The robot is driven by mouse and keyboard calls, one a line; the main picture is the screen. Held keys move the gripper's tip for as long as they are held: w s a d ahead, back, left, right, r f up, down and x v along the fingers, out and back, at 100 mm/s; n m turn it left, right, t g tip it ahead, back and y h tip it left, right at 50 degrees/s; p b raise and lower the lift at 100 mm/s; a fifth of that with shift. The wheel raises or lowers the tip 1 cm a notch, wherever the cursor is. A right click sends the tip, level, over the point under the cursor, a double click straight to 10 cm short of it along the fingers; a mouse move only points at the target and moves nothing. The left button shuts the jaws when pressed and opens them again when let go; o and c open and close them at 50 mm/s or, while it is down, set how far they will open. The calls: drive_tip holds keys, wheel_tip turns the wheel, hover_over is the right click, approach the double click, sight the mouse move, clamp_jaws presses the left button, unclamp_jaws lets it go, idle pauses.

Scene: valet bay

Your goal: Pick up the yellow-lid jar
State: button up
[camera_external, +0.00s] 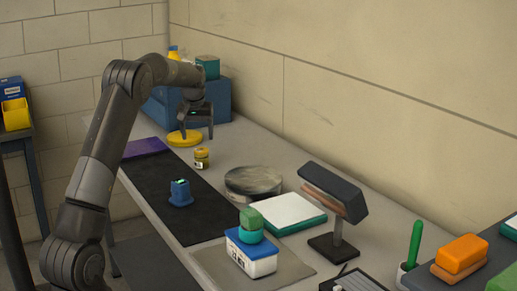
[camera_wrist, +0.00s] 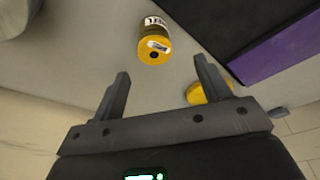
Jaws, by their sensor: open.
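The yellow-lid jar (camera_external: 202,158) is small, with a yellow lid and a dark and white label. It stands upright on the grey tabletop beside the black mat. In the wrist view the jar (camera_wrist: 155,42) shows at the top, its lid towards the camera, beyond my fingertips. My gripper (camera_external: 197,133) is open and empty, above the table and farther back than the jar, over a yellow disc. In the wrist view my gripper's two fingers (camera_wrist: 160,67) are spread apart with nothing between them.
The yellow disc (camera_external: 184,138) lies close under my gripper and also shows by the right finger (camera_wrist: 208,92). A purple block (camera_external: 145,148), a black mat (camera_external: 160,185), a blue object (camera_external: 180,193), a round grey dish (camera_external: 253,181) and a blue box (camera_external: 222,100) are nearby.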

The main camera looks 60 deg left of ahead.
sight(199, 150)
drive_tip(key=x, duration=0.4)
drive_tip(key=shift+f, duration=0.1)
drive_tip(key=x, duration=0.5)
drive_tip(key=shift+w+d+f, duration=0.2)
drive_tip(key=shift+w+f, duration=0.1)
drive_tip(key=shift+f, duration=0.05)
drive_tip(key=c, duration=1)
